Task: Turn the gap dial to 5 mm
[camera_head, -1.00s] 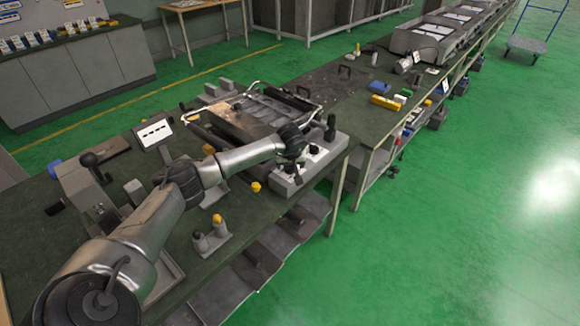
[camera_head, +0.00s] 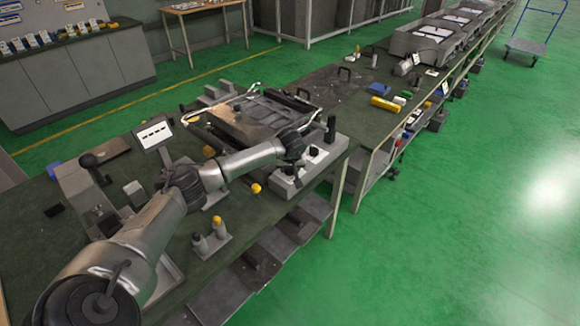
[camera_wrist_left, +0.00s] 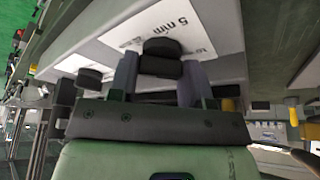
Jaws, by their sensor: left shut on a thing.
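The gap dial is a black round knob (camera_wrist_left: 163,50) on a grey control box (camera_head: 318,157). In the left wrist view it stands between the two fingers of my left gripper (camera_wrist_left: 158,78), which is shut on it. A white label (camera_wrist_left: 185,22) beside the knob reads "5 mm", seen turned over. The dial's pointer cannot be made out. In the head view my left gripper (camera_head: 297,172) is at the box's front side, and the wrist hides much of it. My right gripper is not in view.
Another black knob (camera_wrist_left: 90,78) sits on the box to the left in the wrist view. A dark upright handle (camera_head: 331,129) stands at the box's far end. A metal frame fixture (camera_head: 255,117) lies behind. A yellow-topped piece (camera_head: 256,188) stands close by in front.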

